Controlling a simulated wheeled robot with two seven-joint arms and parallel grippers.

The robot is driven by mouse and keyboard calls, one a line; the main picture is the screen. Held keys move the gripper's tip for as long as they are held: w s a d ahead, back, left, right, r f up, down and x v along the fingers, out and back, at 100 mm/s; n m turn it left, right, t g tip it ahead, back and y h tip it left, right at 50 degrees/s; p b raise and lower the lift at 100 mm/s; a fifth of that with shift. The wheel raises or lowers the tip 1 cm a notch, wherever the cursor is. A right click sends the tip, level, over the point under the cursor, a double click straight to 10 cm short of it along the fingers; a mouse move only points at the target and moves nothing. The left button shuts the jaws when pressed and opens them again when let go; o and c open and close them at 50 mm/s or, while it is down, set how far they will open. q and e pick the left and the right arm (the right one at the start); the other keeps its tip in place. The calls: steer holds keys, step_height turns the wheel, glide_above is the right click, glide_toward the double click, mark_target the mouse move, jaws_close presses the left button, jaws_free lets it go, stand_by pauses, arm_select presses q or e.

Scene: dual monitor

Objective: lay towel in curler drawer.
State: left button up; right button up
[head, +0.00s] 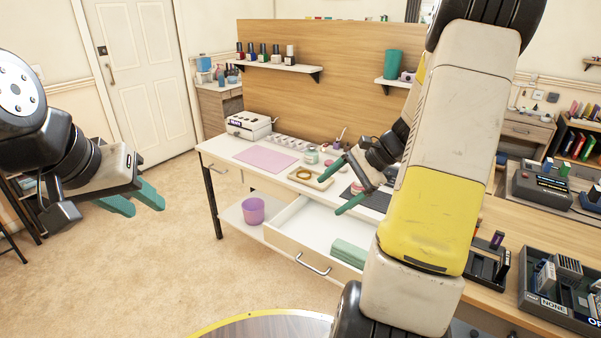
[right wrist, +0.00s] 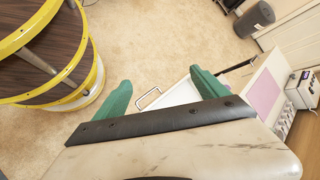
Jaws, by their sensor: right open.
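A folded green towel (head: 350,252) lies in the front right part of the pulled-out white drawer (head: 300,226), partly hidden behind my right arm. The drawer's handle (head: 313,264) is at its front. In the right wrist view, the drawer (right wrist: 181,92) shows between my right gripper's fingers, and the towel is not visible. My right gripper (head: 338,191) is open and empty above the drawer; its two green fingers also show in the right wrist view (right wrist: 160,90). My left gripper (head: 147,208) is open and empty, over the floor at the left, away from the table.
A purple bin (head: 253,211) stands on the low shelf left of the drawer. The tabletop holds a pink mat (head: 265,159), a white box (head: 248,125), a wooden tray (head: 304,176) and small jars. A grey organizer (head: 560,295) sits at the right.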

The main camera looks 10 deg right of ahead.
steer(key=s+a+r+n+t+h, duration=0.1)
steer(key=s+a+r+n+h, duration=0.2)
steer(key=s+a+r+n, duration=0.2)
steer(key=s+a+r+n+t+h, duration=0.2)
steer(key=s+a+r+n, duration=0.4)
steer(key=s+r+n, duration=0.3)
steer(key=s+r+h, duration=0.1)
steer(key=s+r, duration=0.1)
steer(key=s, duration=0.1)
steer(key=shift+a, duration=0.2)
